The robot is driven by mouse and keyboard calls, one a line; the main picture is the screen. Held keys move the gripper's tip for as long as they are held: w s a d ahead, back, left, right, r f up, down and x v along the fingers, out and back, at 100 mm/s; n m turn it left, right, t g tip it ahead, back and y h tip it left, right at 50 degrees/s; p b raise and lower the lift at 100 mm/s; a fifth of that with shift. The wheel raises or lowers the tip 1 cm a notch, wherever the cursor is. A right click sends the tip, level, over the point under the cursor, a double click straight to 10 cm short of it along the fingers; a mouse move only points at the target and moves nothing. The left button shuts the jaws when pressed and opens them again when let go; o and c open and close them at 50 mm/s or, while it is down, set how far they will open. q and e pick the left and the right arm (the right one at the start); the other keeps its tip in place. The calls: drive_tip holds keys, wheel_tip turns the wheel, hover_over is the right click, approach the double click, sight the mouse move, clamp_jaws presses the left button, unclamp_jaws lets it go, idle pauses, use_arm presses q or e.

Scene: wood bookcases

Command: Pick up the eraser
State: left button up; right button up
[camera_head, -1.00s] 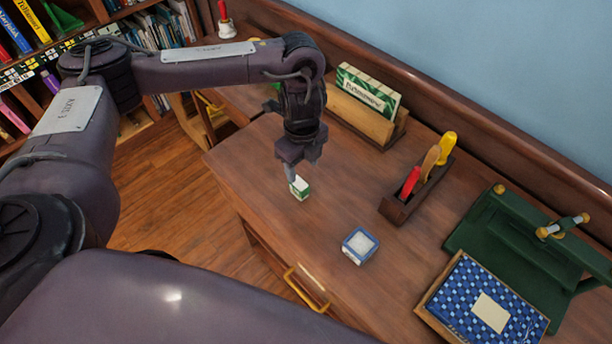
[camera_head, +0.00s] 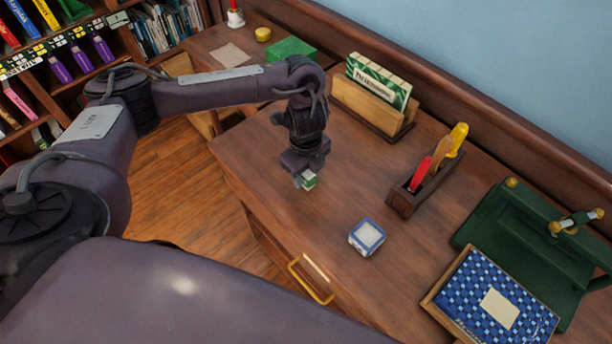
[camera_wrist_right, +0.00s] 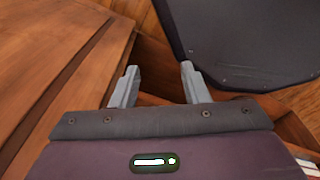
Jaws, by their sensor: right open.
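On the desk (camera_head: 270,215) are a small blue-and-white box (camera_head: 367,237), a tool holder (camera_head: 402,199), a card holder (camera_head: 362,106), a green stand (camera_head: 500,235) and a blue checkered box (camera_head: 495,300). A bookcase (camera_head: 75,65) stands at the left.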

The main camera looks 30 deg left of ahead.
use_arm(q)
drive_tip(key=c, duration=0.7)
drive_tip(key=shift+c, duration=0.2)
use_arm(e)
drive_tip(key=shift+s, duration=0.55)
use_arm(q)
wheel_tip(320, 180, up, 20)
drive_tip(key=p, duration=0.5)
drive_tip(key=shift+p, duration=0.4)
use_arm(e)
drive_tip(key=shift+w+r, duration=0.15)
drive_tip(key=shift+r, duration=2.7)
use_arm(q)
drive_tip(key=o, duration=0.4)
drive_tip(key=shift+c, duration=1.4)
